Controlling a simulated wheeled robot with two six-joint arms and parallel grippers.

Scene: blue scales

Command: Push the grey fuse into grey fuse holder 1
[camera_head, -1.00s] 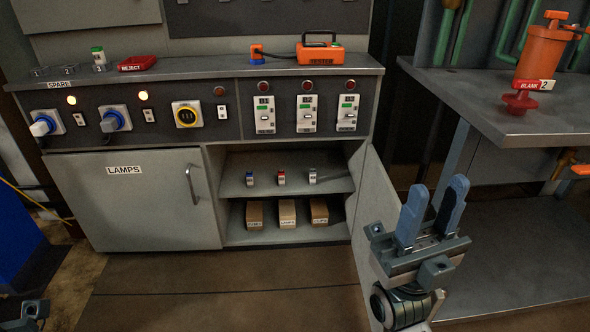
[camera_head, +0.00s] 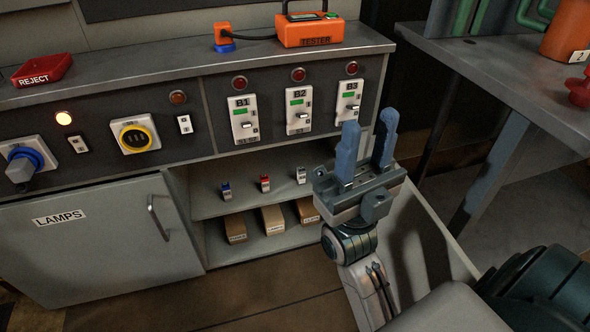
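A small grey-white fuse-like piece (camera_head: 301,175) stands upright at the right end of the open cabinet's upper shelf (camera_head: 240,206), beside a red one (camera_head: 265,184) and a blue one (camera_head: 226,191). I take it to be the grey fuse, but its details are too small to tell. No grey fuse holder 1 can be made out now. My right gripper (camera_head: 367,128) is open and empty, its two blue fingers pointing up and apart. In the picture it is right of the grey piece, in front of the cabinet's right side. My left gripper is out of view.
Boxes (camera_head: 272,219) stand on the lower shelf. The open cabinet door (camera_head: 415,235) is beside my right arm. A LAMPS cabinet door (camera_head: 85,240) is shut at left. An orange tester (camera_head: 309,32) and red REJECT tray (camera_head: 43,72) are on top. A bench (camera_head: 500,80) stands right.

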